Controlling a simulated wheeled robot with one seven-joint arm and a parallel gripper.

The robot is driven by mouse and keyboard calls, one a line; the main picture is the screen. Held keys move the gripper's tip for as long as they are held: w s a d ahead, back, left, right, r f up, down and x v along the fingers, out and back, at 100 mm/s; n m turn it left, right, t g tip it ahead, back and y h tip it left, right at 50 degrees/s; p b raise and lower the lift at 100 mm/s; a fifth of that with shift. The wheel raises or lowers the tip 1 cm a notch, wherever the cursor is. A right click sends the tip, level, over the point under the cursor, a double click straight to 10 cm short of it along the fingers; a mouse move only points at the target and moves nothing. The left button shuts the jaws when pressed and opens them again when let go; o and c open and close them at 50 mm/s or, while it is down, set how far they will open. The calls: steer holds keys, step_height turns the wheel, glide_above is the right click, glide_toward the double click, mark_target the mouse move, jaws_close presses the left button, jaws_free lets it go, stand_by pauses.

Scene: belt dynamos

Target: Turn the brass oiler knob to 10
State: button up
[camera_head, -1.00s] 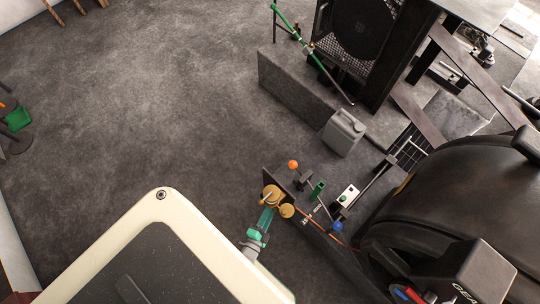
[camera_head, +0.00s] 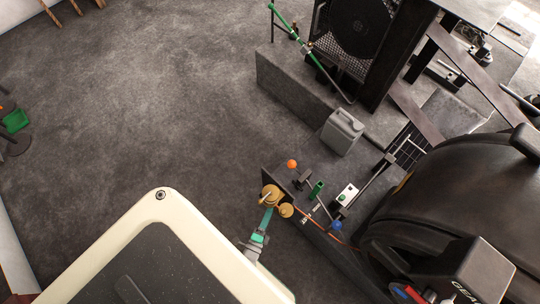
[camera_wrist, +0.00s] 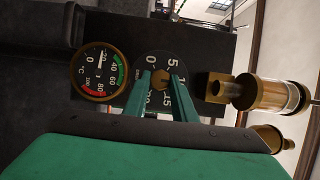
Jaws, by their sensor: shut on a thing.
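The small brass oiler knob (camera_wrist: 163,76) sits at the middle of a dark round dial (camera_wrist: 181,108) marked 0, 5, 10 and 15, in the wrist view. My gripper (camera_wrist: 163,84) has its two green fingers shut on the knob's sides. The fingers cover part of the dial, and I cannot tell which mark the knob points to. In the head view, my gripper (camera_head: 267,210) reaches the brass fittings (camera_head: 271,193) at the panel's left end. The knob itself cannot be made out there.
A temperature gauge (camera_wrist: 99,72) lies left of the dial. A brass oiler with a glass body (camera_wrist: 270,94) stands close on the right. In the head view, an orange ball knob (camera_head: 292,164) and a green handle (camera_head: 316,189) stand near; a grey can (camera_head: 342,132) is behind.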

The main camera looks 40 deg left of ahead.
steer(key=o, duration=1)
steer(key=shift+o, duration=0.2)
steer(key=shift+s, duration=0.1)
steer(key=v, duration=1)
steer(key=shift+s, duration=0.35)
steer(key=shift+d, duration=0.15)
